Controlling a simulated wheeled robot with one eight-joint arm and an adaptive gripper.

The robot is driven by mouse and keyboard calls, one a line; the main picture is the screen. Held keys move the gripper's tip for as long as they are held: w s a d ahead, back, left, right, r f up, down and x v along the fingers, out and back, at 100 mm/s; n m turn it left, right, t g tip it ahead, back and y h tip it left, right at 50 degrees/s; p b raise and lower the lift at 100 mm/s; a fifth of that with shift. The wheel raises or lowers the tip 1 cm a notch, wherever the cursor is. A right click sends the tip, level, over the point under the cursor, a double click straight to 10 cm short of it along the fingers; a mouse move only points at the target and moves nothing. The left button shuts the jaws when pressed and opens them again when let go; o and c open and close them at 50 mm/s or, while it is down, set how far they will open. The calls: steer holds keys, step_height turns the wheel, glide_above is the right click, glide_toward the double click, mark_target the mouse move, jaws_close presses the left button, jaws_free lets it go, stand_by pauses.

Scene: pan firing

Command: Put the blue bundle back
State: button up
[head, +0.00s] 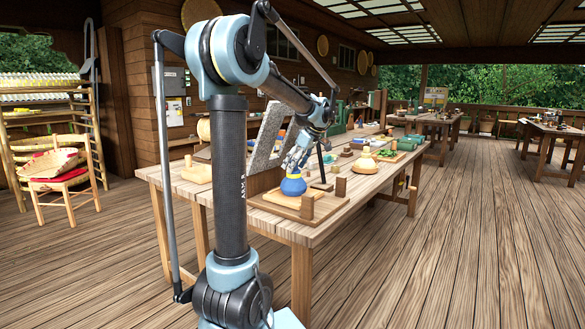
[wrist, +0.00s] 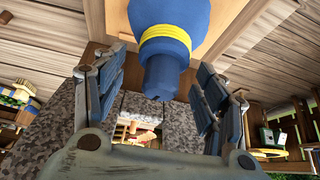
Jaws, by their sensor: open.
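The blue bundle (head: 293,186) is a round blue pouch tied with a yellow band below its gathered neck. It stands upright on a pale wooden piece on a low wooden tray (head: 262,203) on the near workbench. My gripper (head: 297,160) is just above it. In the wrist view the bundle (wrist: 165,40) fills the top middle, its neck pointing in between the open fingers of my gripper (wrist: 157,88). The fingers stand apart on both sides of the neck. I cannot tell whether either finger touches it.
A speckled grey slab (head: 266,140) leans behind the bundle on the workbench (head: 325,225). Wooden posts (head: 341,187) stand at the tray's corners.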

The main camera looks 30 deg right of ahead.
steer(key=v, duration=1.1)
steer(key=shift+s+d+r, duration=0.1)
steer(key=shift+r, duration=0.05)
